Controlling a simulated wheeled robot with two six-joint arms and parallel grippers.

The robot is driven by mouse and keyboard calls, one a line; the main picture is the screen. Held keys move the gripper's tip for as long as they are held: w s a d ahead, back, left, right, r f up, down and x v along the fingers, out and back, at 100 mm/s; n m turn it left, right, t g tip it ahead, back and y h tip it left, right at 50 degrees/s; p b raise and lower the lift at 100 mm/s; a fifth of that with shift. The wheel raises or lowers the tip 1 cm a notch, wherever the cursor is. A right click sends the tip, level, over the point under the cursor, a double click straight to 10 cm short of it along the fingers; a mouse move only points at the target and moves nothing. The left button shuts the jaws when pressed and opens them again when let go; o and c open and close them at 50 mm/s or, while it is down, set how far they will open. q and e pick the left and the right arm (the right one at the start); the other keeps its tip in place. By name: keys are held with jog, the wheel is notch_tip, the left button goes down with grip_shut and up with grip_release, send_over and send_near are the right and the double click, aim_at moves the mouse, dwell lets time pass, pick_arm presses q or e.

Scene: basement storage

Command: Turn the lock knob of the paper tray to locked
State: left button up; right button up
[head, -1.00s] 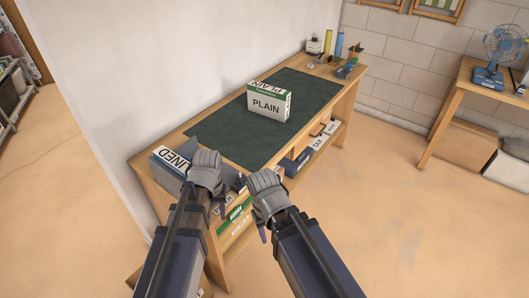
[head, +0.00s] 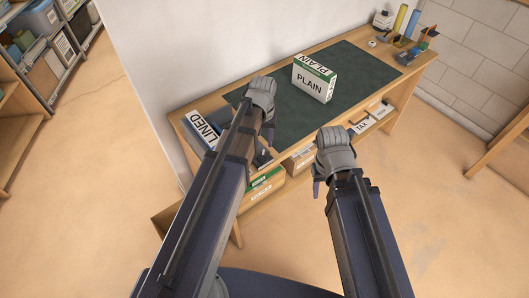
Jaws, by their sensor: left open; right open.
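No paper tray or lock knob can be made out clearly. A dark object (head: 262,158) shows at the desk's front left, mostly hidden behind my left arm, and I cannot tell what it is. My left gripper (head: 263,96) is over the left part of the desk mat, its fingers largely hidden by its wrist. My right gripper (head: 319,184) is in front of the desk's front edge, with a purple finger showing below the grey wrist. Both are open, and I see nothing held.
The wooden desk (head: 180,122) carries a green mat (head: 345,65), a PLAIN paper box (head: 312,82) and a LINED box (head: 203,130). Labelled boxes, one marked TAX (head: 362,126), sit below. Shelves (head: 70,60) stand far left.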

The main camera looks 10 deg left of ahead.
aim_at(263, 155)
pick_arm(q)
notch_tip(263, 155, down, 7)
jog(key=b, duration=0.6)
jog(key=shift+b, duration=0.3)
grip_shut()
